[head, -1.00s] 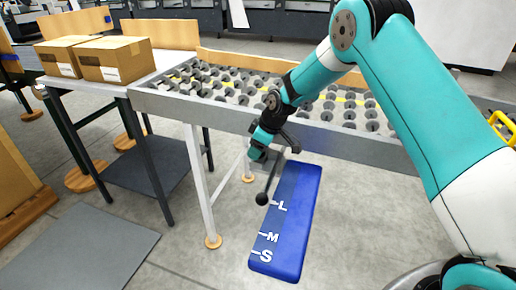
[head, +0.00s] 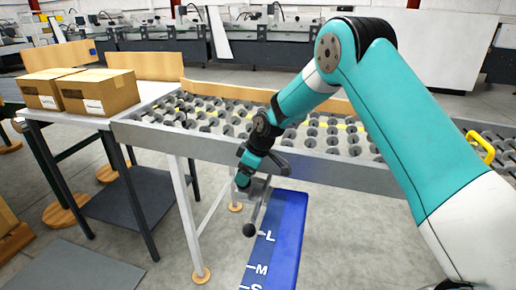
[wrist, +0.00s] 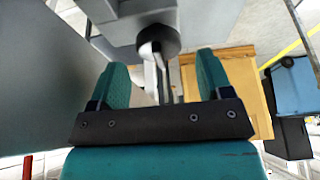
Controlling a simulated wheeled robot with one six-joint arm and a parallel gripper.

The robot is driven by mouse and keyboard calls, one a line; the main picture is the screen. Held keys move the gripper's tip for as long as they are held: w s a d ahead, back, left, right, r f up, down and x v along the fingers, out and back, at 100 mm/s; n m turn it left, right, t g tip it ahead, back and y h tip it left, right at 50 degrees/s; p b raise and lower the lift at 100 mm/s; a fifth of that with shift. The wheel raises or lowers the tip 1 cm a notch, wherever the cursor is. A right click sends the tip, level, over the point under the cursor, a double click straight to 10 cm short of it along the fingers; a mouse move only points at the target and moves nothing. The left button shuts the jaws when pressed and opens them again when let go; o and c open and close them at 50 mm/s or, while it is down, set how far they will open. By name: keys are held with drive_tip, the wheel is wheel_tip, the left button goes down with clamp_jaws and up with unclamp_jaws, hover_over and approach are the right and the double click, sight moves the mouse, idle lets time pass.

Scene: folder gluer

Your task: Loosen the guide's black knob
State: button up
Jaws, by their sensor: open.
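The guide is a blue plate (head: 282,225) with white letters, below the roller table's front rail. A black ball knob (head: 249,230) sits at the low end of a grey lever beside the plate's upper left. My gripper is at the lever's upper end, and its fingers are hard to make out in the head view. In the wrist view my gripper (wrist: 160,72) is open, with a teal finger on each side. A dark round piece (wrist: 158,40) and a grey bar lie between the fingers, with gaps on both sides. I cannot tell whether this round piece is the ball knob.
The roller table (head: 330,172) runs across above the guide, close to my arm. Its white leg (head: 186,220) stands left of the lever. Two cardboard boxes (head: 98,92) rest on a side table at left.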

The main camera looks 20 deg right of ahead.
drive_tip(key=v, duration=1.4)
drive_tip(key=shift+s+d+r, duration=0.15)
drive_tip(key=shift+r, duration=0.2)
drive_tip(key=s+a+r+m+g+p, duration=0.1)
drive_tip(key=s+a+r+p, duration=0.1)
drive_tip(key=s+a+r, duration=0.35)
drive_tip(key=s+a+r+p, duration=0.1)
drive_tip(key=s+a+r, duration=0.15)
drive_tip(key=s, duration=0.55)
drive_tip(key=s+a+r+m+p, duration=0.1)
drive_tip(key=s, duration=1)
drive_tip(key=s+r+m+g+p, duration=0.1)
drive_tip(key=s+r+p, duration=0.1)
drive_tip(key=s, duration=0.8)
drive_tip(key=shift+s+a+r+m+g+y, duration=0.25)
drive_tip(key=shift+s+a+m+g+y, duration=0.05)
drive_tip(key=shift+s+a, duration=0.1)
